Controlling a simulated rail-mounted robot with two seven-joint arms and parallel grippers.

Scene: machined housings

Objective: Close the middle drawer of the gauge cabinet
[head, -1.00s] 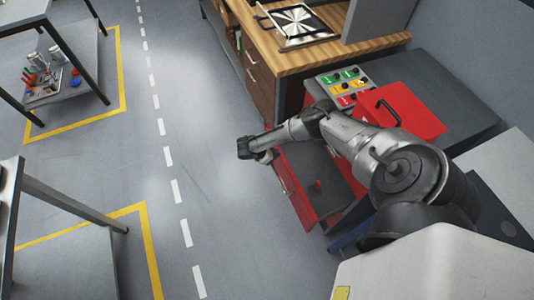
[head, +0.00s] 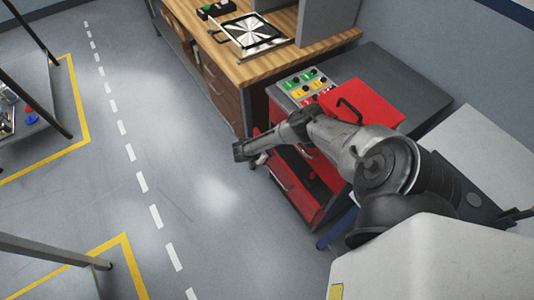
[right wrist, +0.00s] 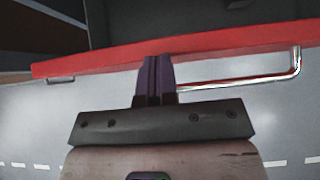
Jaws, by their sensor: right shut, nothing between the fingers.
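The red gauge cabinet stands under my right arm, which hides much of it. A red drawer (head: 298,197) juts out toward the aisle, with a dark inside and a small red item in it. The arm hides which level it is. My right gripper (head: 246,155) is at the drawer's outer side, near its far end. In the right wrist view the shut, empty fingers (right wrist: 156,76) point at the red drawer front (right wrist: 215,45), at or very near it; contact is unclear. The chrome bar handle (right wrist: 245,82) lies just right of the fingers. My left gripper is out of view.
A red case (head: 365,103) with a black handle and a tray of coloured parts (head: 306,86) sit on top. A wooden workbench (head: 250,68) adjoins the cabinet behind. The grey floor aisle (head: 210,190) left of the drawer is clear.

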